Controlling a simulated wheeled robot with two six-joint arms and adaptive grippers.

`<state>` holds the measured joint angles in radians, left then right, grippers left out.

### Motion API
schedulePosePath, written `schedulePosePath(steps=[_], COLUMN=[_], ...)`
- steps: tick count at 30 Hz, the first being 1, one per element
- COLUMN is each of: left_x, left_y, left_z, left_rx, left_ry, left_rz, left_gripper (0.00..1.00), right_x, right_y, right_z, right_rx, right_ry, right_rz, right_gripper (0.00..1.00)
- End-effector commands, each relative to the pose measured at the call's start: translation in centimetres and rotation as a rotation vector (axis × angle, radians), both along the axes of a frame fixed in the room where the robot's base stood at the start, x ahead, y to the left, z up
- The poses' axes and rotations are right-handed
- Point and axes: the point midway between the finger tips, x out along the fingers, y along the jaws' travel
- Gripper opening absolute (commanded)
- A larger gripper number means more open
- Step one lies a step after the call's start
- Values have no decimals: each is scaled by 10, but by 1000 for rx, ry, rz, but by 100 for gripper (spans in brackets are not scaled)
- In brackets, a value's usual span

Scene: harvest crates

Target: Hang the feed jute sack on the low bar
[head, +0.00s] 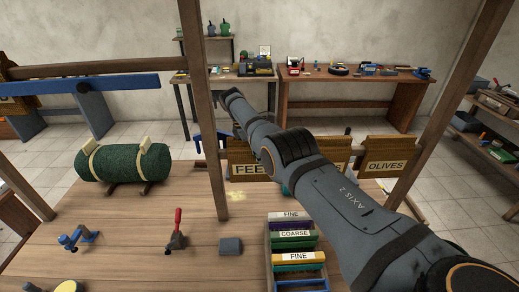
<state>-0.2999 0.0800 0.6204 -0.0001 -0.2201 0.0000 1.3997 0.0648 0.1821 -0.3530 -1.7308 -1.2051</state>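The feed sack (240,170) is a brown jute sack at the far edge of the workbench, just right of a wooden post. An olives sack (388,161) hangs or stands further right; I cannot tell which. Part of another brown sack shows between them behind my arm. A brown wooden bar (95,67) runs off to the left from the post; whether it is the low bar is unclear. My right arm reaches across from the lower right, but no gripper fingers show. My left gripper is out of view.
Wooden posts (204,100) and (441,112) rise around the bench. On the bench (120,235) lie a green roll (122,163), a blue clamp (78,238), a red-handled tool (178,232), a grey block (230,246) and a crate of labelled boxes (268,262).

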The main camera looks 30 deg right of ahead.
Motion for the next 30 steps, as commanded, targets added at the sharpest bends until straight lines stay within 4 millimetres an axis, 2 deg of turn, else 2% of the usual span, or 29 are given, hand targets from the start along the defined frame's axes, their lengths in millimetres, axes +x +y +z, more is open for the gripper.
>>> schedulePosePath(steps=[7,8,13,24,26,30], left_x=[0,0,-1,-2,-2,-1], left_y=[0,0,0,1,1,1], left_z=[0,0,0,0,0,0], left_rx=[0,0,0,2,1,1], left_ry=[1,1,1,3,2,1], left_rz=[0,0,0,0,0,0], left_gripper=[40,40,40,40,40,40], right_x=[0,0,0,0,1,1], right_y=[0,0,0,0,0,0], right_z=[1,1,0,1,8,34], right_rx=[0,0,0,0,0,1], right_ry=[-2,-2,-2,0,-2,-5], right_rz=[0,0,0,0,-1,0], right_gripper=[7,60,83,85,85,85])
